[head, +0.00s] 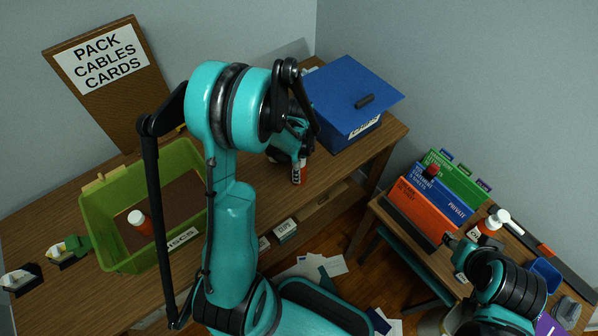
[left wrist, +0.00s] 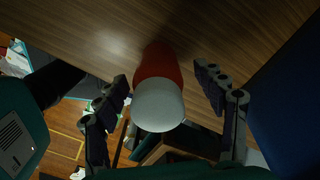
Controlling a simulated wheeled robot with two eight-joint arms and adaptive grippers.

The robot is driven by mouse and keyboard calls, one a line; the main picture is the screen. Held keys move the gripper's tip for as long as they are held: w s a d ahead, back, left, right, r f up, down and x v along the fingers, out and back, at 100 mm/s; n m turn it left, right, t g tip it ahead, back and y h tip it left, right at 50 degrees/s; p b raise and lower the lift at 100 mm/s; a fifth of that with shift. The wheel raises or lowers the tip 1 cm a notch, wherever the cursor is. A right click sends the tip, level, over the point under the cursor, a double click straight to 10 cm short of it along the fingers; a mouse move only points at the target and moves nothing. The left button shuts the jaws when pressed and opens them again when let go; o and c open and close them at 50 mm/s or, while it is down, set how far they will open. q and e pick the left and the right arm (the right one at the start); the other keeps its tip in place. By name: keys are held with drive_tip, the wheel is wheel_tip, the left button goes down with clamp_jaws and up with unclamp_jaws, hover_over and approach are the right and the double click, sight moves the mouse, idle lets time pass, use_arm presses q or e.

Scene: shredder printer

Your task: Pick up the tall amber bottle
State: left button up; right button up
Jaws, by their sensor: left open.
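A red-orange bottle (head: 299,173) with a label stands at the front edge of the long wooden table, its top hidden by my left gripper (head: 303,148). In the left wrist view the bottle (left wrist: 158,65) shows its white cap (left wrist: 158,105) between the two spread fingers of my left gripper (left wrist: 170,90). The fingers are open, with gaps on both sides. Similar white-capped bottles are in the green bin (head: 142,222) and on the right table (head: 487,223). My right gripper (head: 458,246) is partly visible near the right-table bottle; its finger opening is unclear.
A blue lidded box (head: 345,112) stands just right of the left gripper. A green bin (head: 100,245) sits on the left of the long table (head: 45,225). Coloured folders (head: 420,215) stand on the right table. Papers (head: 312,268) lie on the floor.

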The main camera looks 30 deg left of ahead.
use_arm(q)
wheel_tip(320, 180, down, 5)
drive_tip(key=shift+s+r+b, duration=0.1)
drive_tip(key=shift+r+b, duration=0.05)
drive_tip(key=shift+b, duration=0.95)
drive_tip(key=shift+r, duration=0.1)
drive_tip(key=c, duration=1.3)
drive_tip(key=shift+r, duration=0.1)
